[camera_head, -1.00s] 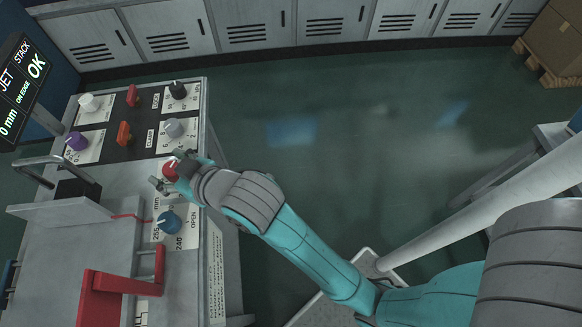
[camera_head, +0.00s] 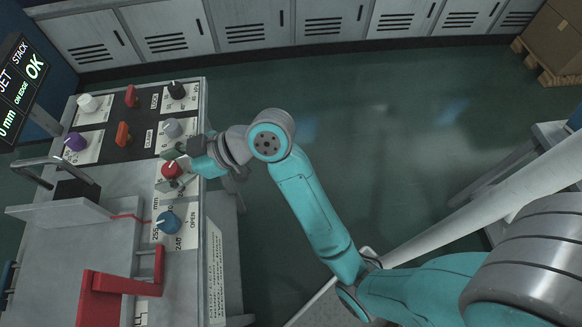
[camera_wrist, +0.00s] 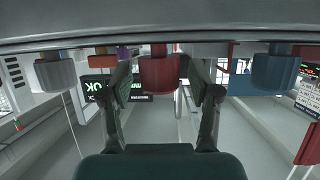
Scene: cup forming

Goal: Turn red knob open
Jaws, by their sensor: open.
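The red knob (camera_head: 172,169) sits on the right side of the panel, between a grey knob above and a blue knob below. My gripper (camera_head: 178,167) is at the red knob, coming in from the right. Its fingers are apart, one above and one below the knob in the head view. In the wrist view the red knob (camera_wrist: 159,75) lies between the two open fingers (camera_wrist: 161,78). I see a gap on each side, so the fingers do not look closed on it. The label beside the red knob is mostly hidden by my gripper.
The blue knob (camera_head: 168,223) is just below, beside an OPEN label. The grey knob (camera_head: 172,128) is close above. Black (camera_head: 176,90), white (camera_head: 88,103) and purple (camera_head: 75,141) knobs and red and orange switches are farther off. A red frame (camera_head: 105,297) stands lower left.

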